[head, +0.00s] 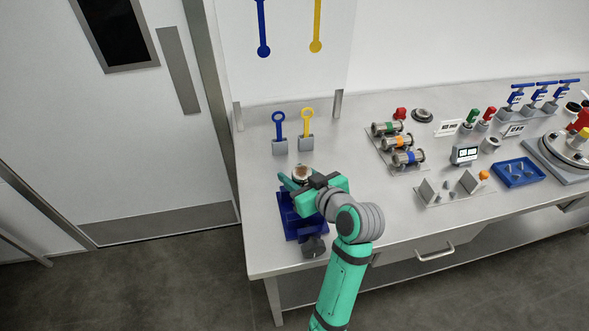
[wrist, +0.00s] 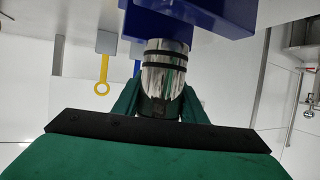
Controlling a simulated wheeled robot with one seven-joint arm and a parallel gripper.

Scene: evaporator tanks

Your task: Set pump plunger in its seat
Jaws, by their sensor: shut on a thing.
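The pump plunger (wrist: 165,60) is a shiny metal cylinder with dark bands, seen in the wrist view between my green fingers. My gripper (wrist: 160,104) is shut on it. In the head view, a round metal and brown end (head: 301,171) shows at my gripper (head: 302,180). The blue pump body (head: 287,212) stands at the left front of the bench, partly hidden by my gripper and arm. In the wrist view, the plunger's banded end is right at the blue body (wrist: 215,14). I cannot tell whether it is inside the seat, which is hidden.
A blue ring-topped tool (head: 279,124) and a yellow one (head: 307,122) stand in grey holders behind the pump. Banded cylinders (head: 397,143), a small display (head: 466,154) and a blue tray (head: 519,172) are to the right. Bare bench lies between.

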